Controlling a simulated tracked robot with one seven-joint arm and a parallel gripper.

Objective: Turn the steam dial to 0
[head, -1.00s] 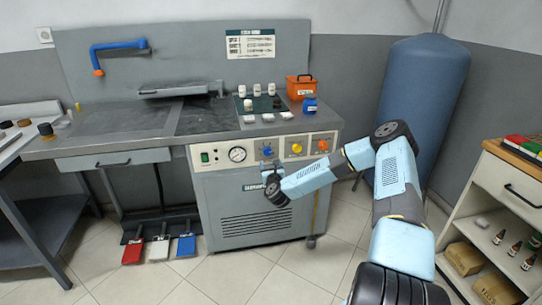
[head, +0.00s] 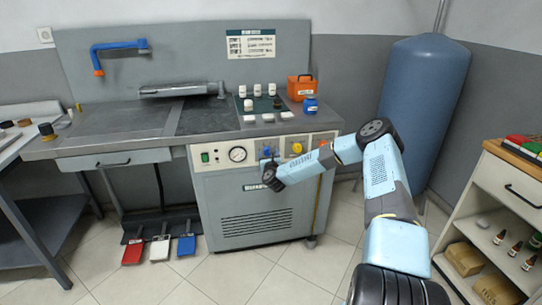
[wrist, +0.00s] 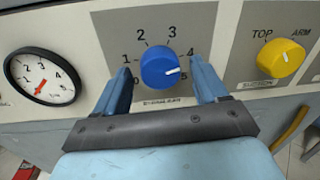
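The blue steam dial (wrist: 160,67) is on the front panel of the press, with a scale printed around it. My gripper (wrist: 163,84) is open, with one finger left and one right of the dial and a visible gap on each side. In the head view my gripper (head: 265,163) is close in front of the panel, just below the blue dial (head: 266,152).
A pressure gauge (wrist: 43,77) is left of the dial, and a yellow knob (wrist: 281,58) marked TOP and ARM is to its right. An orange knob is mostly hidden behind my arm. Red, white and blue pedals (head: 159,249) are on the floor.

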